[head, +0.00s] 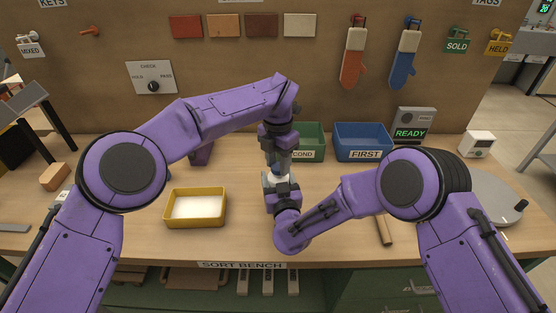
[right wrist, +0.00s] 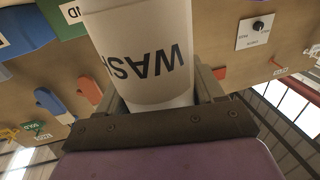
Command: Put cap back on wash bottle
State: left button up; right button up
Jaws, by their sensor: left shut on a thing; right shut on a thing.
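The white wash bottle (right wrist: 147,55) fills the middle of the right wrist view, its lettering upside down there. My right gripper (head: 280,184) is shut on the bottle, with a finger on each side of it. In the head view only a small pale part of the bottle (head: 276,177) shows between the two grippers, at the middle of the bench. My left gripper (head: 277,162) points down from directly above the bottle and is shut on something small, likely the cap. The fingers mostly hide it, and I cannot tell whether it touches the bottle's neck.
A yellow tray (head: 168,221) with a white inside stands left of the grippers. A green bin (head: 312,135) and a blue bin (head: 362,142) stand behind. A READY device (head: 411,125) and white box (head: 480,144) are at right. A wooden stick (head: 384,230) lies near the front edge.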

pick_arm(q)
jog(key=shift+f, duration=0.3)
jog(key=m, duration=1.8)
jog(key=shift+w, duration=0.1)
jog(key=m, duration=0.8)
jog(key=o, duration=1)
